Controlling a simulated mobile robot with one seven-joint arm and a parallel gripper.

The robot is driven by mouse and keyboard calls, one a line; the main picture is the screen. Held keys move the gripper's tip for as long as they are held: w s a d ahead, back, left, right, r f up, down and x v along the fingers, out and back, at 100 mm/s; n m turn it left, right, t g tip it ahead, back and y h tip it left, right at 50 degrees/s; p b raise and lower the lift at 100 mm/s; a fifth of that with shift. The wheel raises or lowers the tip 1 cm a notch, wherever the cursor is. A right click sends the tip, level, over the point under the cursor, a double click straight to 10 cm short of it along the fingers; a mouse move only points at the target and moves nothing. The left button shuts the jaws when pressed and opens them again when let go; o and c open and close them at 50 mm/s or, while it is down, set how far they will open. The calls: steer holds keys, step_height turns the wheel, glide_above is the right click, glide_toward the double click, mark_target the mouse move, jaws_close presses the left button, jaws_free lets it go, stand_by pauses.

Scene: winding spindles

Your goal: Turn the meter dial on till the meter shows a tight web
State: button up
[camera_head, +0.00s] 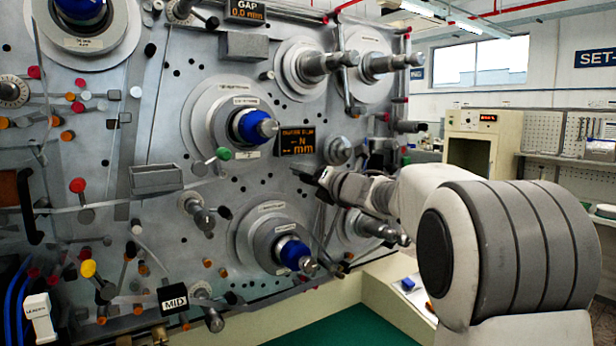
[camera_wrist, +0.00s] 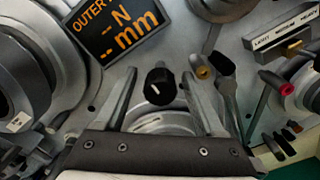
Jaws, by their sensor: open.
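The meter dial (camera_wrist: 160,87) is a small black knob with a white pointer line that slants up and to the left in the wrist view. The meter (camera_wrist: 122,28) just above it is a dark screen with orange text, showing dashes before "N" and "mm". The meter also shows in the head view (camera_head: 297,141). My gripper (camera_wrist: 160,76) is open, with one finger on each side of the dial and a gap on both sides. In the head view my gripper (camera_head: 325,181) is close to the panel below and right of the meter, and I cannot make out the dial there.
The grey panel (camera_head: 160,115) carries several spindles, rollers and coloured pegs. A blue-hubbed spindle (camera_head: 254,126) is left of the meter and another (camera_head: 292,254) is below it.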

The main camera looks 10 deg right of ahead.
jaws_close()
steer(key=shift+m, duration=0.4)
steer(key=m+p, duration=0.1)
steer(key=m, duration=0.1)
steer(key=shift+m+p, duration=1.35)
steer(key=shift+m, duration=1.15)
steer(key=shift+f, duration=0.1)
jaws_free()
